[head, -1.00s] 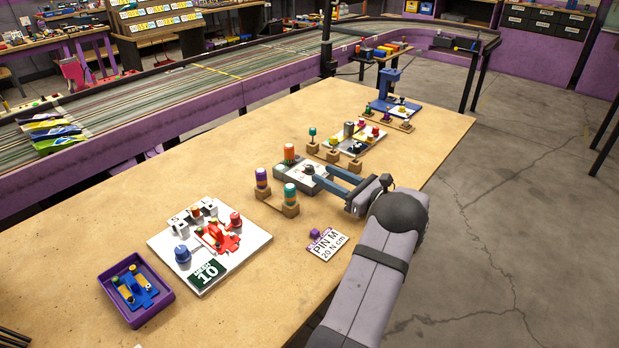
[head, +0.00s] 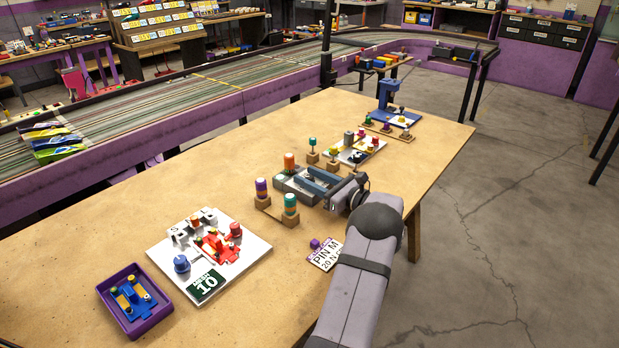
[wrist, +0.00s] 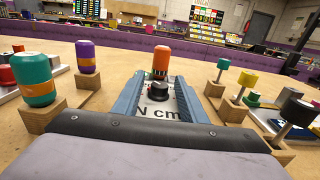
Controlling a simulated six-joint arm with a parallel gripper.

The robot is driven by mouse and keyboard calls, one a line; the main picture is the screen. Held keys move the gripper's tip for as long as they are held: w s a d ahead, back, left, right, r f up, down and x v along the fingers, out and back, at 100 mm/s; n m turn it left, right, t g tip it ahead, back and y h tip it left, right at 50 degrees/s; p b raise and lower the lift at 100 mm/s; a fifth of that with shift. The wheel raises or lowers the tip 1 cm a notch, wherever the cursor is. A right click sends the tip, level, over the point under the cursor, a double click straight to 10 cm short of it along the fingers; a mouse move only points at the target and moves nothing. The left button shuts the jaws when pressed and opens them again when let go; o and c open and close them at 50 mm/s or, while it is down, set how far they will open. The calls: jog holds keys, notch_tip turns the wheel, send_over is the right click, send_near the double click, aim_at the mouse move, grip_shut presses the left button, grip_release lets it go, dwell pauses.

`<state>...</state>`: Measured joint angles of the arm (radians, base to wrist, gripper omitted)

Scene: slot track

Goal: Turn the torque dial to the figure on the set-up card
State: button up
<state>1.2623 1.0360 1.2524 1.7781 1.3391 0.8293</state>
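The torque dial is a black knob (wrist: 158,91) on a grey-white box; the letters "N cm" show in front of it in the wrist view. In the head view the box (head: 287,184) shows, but my fingers hide the knob. My gripper (wrist: 160,84) is open, with one blue-grey finger on each side of the knob and visible gaps between; it also shows over the box in the head view (head: 312,181). The set-up card (head: 325,255) reads "PIN M" and "20 N", its right edge covered by my arm. The dial's setting is too small to read.
An orange-topped tool (wrist: 161,62) stands behind the knob. Teal and purple handles (head: 290,203) stand in wooden blocks near the box's left. A white board (head: 160,250) and purple tray (head: 160,308) lie at front left.

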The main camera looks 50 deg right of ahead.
jog(key=shift+w, duration=0.15)
jog(key=shift+c, duration=0.5)
grip_shut()
jog(key=shift+r, duration=0.1)
jog(key=shift+m+h, duration=0.6)
jog(key=shift+h, duration=0.3)
jog(key=shift+m+g+h, duration=0.3)
jog(key=shift+m+h, duration=0.5)
jog(key=shift+h, duration=0.5)
jog(key=shift+o, duration=0.5)
grip_release()
